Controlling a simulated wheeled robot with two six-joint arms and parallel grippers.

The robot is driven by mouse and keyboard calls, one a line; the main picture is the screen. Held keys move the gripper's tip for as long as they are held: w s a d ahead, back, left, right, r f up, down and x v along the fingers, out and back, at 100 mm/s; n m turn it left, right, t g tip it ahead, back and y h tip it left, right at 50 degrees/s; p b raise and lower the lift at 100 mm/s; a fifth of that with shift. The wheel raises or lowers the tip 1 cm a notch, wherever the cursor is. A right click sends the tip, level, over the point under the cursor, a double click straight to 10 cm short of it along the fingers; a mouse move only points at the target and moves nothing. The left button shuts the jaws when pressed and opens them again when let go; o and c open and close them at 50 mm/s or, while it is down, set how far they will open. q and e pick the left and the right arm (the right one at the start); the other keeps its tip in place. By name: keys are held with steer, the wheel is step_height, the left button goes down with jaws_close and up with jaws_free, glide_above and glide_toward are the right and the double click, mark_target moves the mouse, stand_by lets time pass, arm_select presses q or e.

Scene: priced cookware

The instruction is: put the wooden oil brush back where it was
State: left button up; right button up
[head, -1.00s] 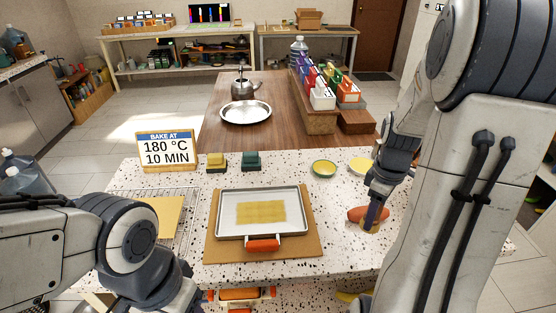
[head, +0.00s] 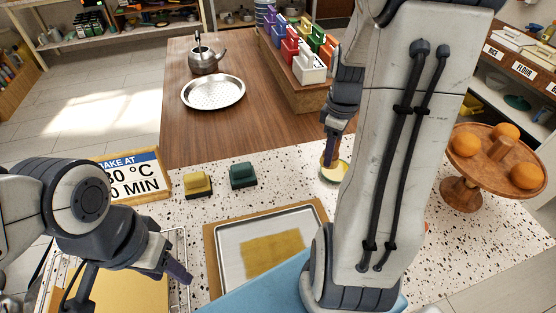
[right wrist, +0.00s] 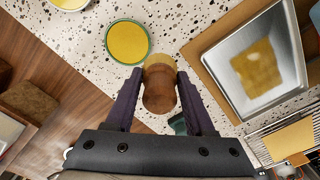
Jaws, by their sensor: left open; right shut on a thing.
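The wooden oil brush (right wrist: 160,90) is a brown wooden piece with a pale end, held between the fingers of my right gripper (right wrist: 162,100) in the right wrist view. In the head view my right gripper (head: 330,154) is over a green-rimmed bowl of yellow (head: 336,175), which lies just beyond the brush in the right wrist view (right wrist: 128,42). I cannot tell whether the brush touches it. My left gripper (head: 178,268) is open and empty at lower left, near the wire rack. The tray (head: 222,246) carries a yellow patch.
A yellow block (head: 198,185) and a green block (head: 242,176) stand behind the tray. The bake sign (head: 130,178) stands at left. A second pale bowl (right wrist: 70,3) shows in the right wrist view. A wooden stand with oranges (head: 462,193) is at right. My right arm hides much of the counter.

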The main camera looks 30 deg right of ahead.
steer(key=w+a+f, duration=0.2)
steer(key=w, duration=0.1)
steer(key=w+a+f+p, duration=0.1)
steer(key=w+a+f, duration=0.1)
steer(key=w, duration=0.1)
steer(key=w+a+f+p, duration=0.1)
steer(key=w+a+f, duration=0.1)
steer(key=w, duration=0.2)
steer(key=shift+a+f, duration=0.2)
steer(key=shift+f, duration=0.15)
step_height(320, 180, down, 4)
steer(key=shift+r+p, duration=0.1)
steer(key=shift+p, duration=0.3)
steer(key=shift+f, duration=0.2)
steer(key=shift+f, duration=0.2)
steer(key=o, duration=1.2)
steer(key=shift+r, duration=0.15)
